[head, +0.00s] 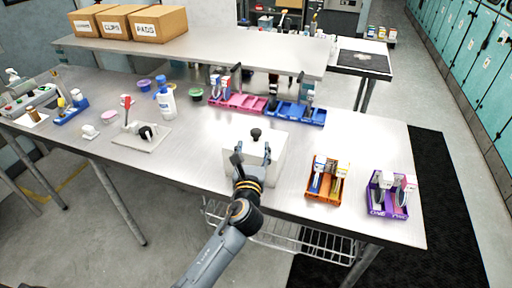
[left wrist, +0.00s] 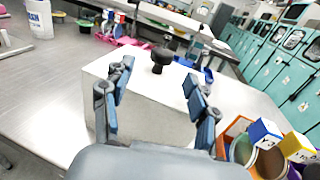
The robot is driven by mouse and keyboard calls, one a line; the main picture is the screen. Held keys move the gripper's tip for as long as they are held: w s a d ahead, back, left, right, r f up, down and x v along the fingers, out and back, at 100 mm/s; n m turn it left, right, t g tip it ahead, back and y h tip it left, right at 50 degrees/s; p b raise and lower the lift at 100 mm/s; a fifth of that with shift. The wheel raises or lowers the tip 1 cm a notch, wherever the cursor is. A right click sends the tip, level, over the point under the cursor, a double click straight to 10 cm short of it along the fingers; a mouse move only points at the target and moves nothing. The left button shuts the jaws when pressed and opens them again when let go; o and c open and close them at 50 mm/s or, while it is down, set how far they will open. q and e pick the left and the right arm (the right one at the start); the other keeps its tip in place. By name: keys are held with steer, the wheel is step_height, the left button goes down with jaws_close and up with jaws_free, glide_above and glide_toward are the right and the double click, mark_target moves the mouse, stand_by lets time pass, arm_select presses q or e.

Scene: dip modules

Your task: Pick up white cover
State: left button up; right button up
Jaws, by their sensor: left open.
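The white cover (head: 270,152) is a box-like lid with a black knob (head: 256,134) on top, standing on the metal table near its front edge. In the left wrist view the cover (left wrist: 155,115) fills the middle, with its knob (left wrist: 162,58) beyond the fingertips. My left gripper (head: 252,160) is open at the near side of the cover. In the left wrist view its two fingers (left wrist: 158,88) are spread wide, with nothing held between them. I cannot tell whether they touch the cover. What is under the cover is hidden. My right gripper is not in view.
An orange tray (head: 322,197) and a purple tray (head: 373,207) stand to the right. Pink (head: 240,103) and blue (head: 290,117) bins stand behind. A white bottle (head: 167,101) and a pale board (head: 134,142) are to the left. Bare table lies left of the cover.

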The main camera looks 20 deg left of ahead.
mark_target(256, 133)
arm_select(q)
steer(key=shift+x, duration=1.1)
steer(key=shift+w+a+r, duration=0.1)
steer(key=shift+w+r, duration=0.1)
steer(key=shift+w, duration=0.3)
steer(key=p+x, duration=0.1)
steer(key=x, duration=0.2)
steer(key=shift+w+r, duration=0.2)
steer(key=shift+w+f, duration=0.1)
steer(key=shift+w, duration=0.4)
jaws_close()
